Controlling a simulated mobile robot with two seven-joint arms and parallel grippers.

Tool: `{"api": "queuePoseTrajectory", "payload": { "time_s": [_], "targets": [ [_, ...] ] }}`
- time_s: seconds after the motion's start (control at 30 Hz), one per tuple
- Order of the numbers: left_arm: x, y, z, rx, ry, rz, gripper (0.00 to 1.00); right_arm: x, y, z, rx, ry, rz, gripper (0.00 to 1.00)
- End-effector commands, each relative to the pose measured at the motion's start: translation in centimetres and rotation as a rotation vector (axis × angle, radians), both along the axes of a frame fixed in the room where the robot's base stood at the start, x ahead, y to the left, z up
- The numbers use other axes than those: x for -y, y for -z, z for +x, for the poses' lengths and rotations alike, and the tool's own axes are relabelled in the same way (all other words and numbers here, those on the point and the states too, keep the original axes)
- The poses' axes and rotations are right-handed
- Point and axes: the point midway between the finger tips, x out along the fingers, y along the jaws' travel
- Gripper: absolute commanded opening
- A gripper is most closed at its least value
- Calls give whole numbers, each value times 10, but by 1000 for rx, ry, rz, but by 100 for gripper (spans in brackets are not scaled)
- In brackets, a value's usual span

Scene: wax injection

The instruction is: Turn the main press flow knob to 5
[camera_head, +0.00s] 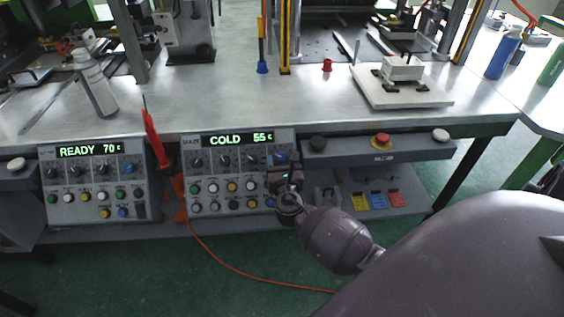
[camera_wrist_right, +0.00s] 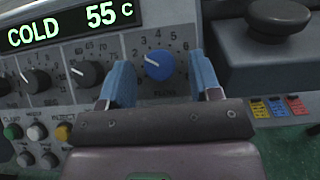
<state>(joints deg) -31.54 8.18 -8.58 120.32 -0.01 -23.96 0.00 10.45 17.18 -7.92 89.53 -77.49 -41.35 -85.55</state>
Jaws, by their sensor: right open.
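Two grey control panels face me. The left panel (camera_head: 95,185) reads READY 70 and has a blue knob (camera_head: 128,168) at its right. The right panel (camera_head: 235,172) reads COLD 55 and has a blue knob (camera_head: 281,157); its small name label is too small to read surely. My right gripper (camera_head: 284,172) is open at this right panel's blue knob. In the right wrist view, that knob (camera_wrist_right: 159,66) shows between the two blue fingertips (camera_wrist_right: 163,78), with a white pointer mark toward the upper left. Contact is not clear. My left gripper is not in view.
Black knobs (camera_wrist_right: 84,74) stand left of the fingers, with coloured buttons (camera_wrist_right: 38,132) below. A button box with a red button (camera_head: 381,139) lies right of the panel. A red-handled tool (camera_head: 153,138) hangs between the panels. A metal table (camera_head: 230,100) is above.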

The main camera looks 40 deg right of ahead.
Motion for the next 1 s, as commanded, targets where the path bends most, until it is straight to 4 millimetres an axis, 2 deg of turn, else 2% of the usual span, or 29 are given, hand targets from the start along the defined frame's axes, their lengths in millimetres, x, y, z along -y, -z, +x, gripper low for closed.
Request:
{"api": "queuePoseTrajectory", "payload": {
  "time_s": [0.2,0.5,0.53,1.0],
  "targets": [
    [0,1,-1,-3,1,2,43,0,0,0,0,0,0,56],
    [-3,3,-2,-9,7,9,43,0,0,0,0,0,0,10],
    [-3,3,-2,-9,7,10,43,0,0,0,0,0,0,8],
    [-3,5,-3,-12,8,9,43,-3,1,1,53,86,90,8]
  ]
}}
